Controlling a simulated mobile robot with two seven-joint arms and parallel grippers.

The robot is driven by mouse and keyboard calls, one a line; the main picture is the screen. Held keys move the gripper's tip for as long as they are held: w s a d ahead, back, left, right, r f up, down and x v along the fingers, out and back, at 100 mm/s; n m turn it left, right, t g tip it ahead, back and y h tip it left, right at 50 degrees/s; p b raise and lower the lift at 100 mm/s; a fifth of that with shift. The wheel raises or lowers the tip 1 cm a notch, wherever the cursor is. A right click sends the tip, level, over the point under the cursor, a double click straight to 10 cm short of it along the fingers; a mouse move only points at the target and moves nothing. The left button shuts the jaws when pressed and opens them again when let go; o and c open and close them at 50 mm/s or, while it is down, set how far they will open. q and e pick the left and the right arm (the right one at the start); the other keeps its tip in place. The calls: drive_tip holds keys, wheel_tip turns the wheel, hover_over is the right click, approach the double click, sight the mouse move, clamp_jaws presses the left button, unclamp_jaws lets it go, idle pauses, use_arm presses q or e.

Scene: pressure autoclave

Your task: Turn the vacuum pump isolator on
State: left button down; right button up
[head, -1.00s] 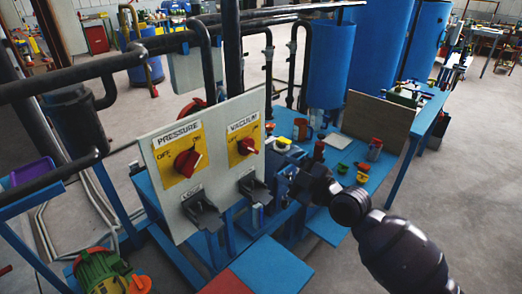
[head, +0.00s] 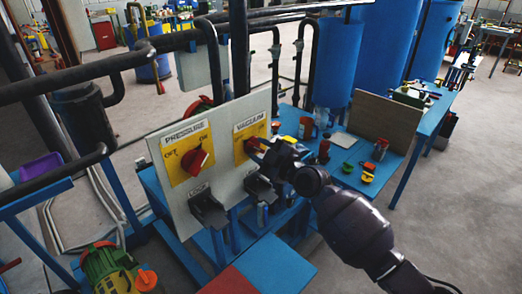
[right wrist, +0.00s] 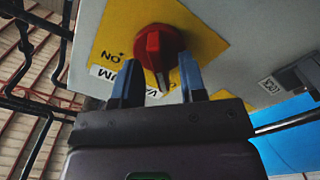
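The vacuum isolator is a red rotary knob (head: 252,145) on a yellow plate marked VACUUM, on the upright white panel (head: 228,182). My right gripper (head: 264,151) is at this knob and partly covers it in the head view. In the right wrist view the knob (right wrist: 160,48) is just beyond the fingertips, with its pale pointer mark between them. The right gripper's two fingers (right wrist: 160,82) are apart, with nothing clamped; whether they touch the knob is unclear. The plate reads "ON" beside the knob. My left gripper is not in view.
The pressure knob (head: 195,162) on its own yellow plate sits left of the vacuum one. Dark lock brackets (head: 207,208) jut out below the knobs. Black pipes (head: 239,50) rise behind the panel. A blue table (head: 350,160) with small items stands right.

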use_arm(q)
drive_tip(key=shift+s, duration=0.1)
use_arm(e)
drive_tip(key=shift+c, duration=0.3)
clamp_jaws()
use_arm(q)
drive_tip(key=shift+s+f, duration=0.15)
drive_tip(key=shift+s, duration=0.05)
